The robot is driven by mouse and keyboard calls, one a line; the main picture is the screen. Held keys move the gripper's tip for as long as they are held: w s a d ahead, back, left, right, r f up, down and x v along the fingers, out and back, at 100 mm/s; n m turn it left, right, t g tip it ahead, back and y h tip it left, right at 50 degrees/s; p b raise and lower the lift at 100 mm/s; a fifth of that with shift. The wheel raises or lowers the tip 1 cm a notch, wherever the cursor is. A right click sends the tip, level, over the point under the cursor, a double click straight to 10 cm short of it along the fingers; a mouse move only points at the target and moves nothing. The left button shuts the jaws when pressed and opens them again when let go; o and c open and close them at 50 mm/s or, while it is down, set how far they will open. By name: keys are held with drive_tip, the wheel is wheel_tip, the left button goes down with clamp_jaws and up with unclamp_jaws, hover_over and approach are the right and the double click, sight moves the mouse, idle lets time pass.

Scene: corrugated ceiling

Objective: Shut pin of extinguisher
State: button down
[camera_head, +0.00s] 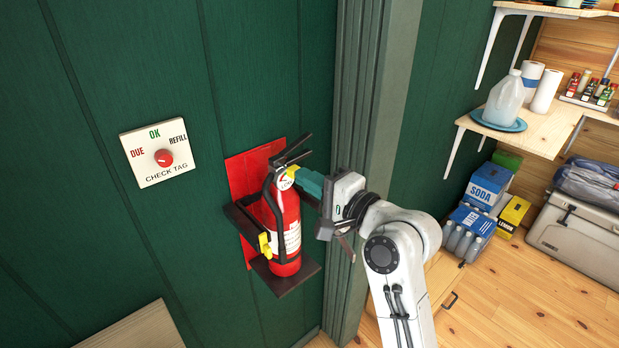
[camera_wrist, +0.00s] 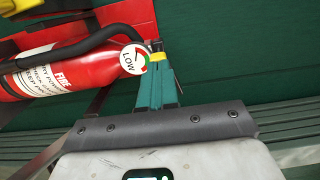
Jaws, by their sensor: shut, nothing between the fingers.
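The red fire extinguisher (camera_head: 287,225) stands upright in a dark wall bracket (camera_head: 285,280), with its black handle levers (camera_head: 291,152) spread apart at the top. A small yellow pin (camera_head: 293,170) shows at its neck; it also shows in the wrist view (camera_wrist: 158,56). The round gauge (camera_wrist: 133,59) beside it reads LOW on its face. My gripper (camera_head: 300,179) reaches in from the right, its teal fingers together. In the wrist view the fingertips (camera_wrist: 155,68) are right by the yellow pin; I cannot tell whether they touch it. The levers are out of the wrist view.
A yellow clasp (camera_head: 264,245) sits on the bracket's strap. A check tag panel (camera_head: 158,155) with a red knob is on the green wall at left. A grey-green post (camera_head: 357,130) stands close behind my gripper. Shelves and boxes (camera_head: 488,185) are further right.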

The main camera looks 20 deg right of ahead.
drive_tip(key=shift+p+x, duration=0.3)
drive_tip(key=shift+x, duration=1.4)
drive_tip(key=shift+s, duration=0.15)
